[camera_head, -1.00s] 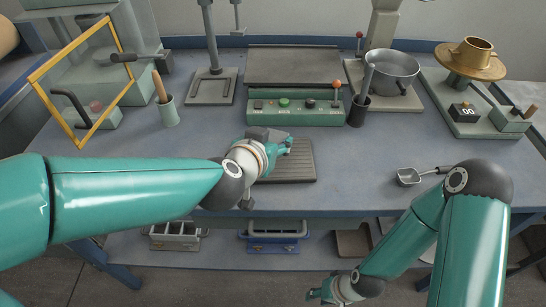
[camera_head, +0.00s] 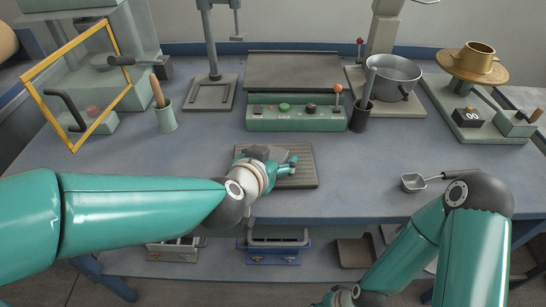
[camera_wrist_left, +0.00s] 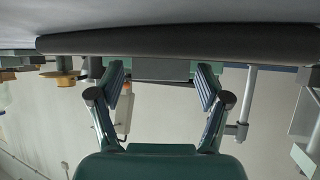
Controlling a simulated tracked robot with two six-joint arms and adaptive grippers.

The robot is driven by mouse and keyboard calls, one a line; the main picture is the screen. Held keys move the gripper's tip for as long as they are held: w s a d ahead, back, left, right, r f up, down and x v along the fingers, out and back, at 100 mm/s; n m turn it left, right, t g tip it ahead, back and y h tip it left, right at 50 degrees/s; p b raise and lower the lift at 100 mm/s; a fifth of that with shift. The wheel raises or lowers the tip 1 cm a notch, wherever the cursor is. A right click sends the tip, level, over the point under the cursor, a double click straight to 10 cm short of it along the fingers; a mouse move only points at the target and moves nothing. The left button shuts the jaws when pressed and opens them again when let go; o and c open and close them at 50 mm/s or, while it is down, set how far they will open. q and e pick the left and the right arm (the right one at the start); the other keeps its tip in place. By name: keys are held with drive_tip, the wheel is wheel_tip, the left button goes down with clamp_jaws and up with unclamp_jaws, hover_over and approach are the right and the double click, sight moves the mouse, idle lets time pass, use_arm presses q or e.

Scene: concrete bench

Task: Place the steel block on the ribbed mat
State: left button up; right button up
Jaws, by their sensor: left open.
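The ribbed mat (camera_head: 304,180) lies on the bench in the head view, partly covered by my left gripper. A light grey flat shape (camera_head: 279,153) shows on the mat just behind the gripper. It looks like the steel block, but the wrist hides part of it and I cannot be sure. My left gripper (camera_head: 292,163) is low over the mat, pointing right. My right gripper (camera_head: 335,299) is at the bottom edge of the head view, mostly cut off.
A green control box (camera_head: 297,114) with a red-knobbed lever stands behind the mat. A dark cup (camera_head: 360,118) and a steel pot (camera_head: 392,76) are to its right. A scoop (camera_head: 414,182) lies at the right. The bench left of the mat is mostly clear.

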use_arm(q)
drive_tip(key=shift+r, duration=0.1)
drive_tip(key=shift+r, duration=0.15)
drive_tip(key=p+v, duration=0.5)
drive_tip(key=v, duration=0.6)
drive_tip(key=shift+r, duration=0.1)
drive_tip(key=shift+s+a, duration=0.1)
drive_tip(key=shift+s, duration=0.35)
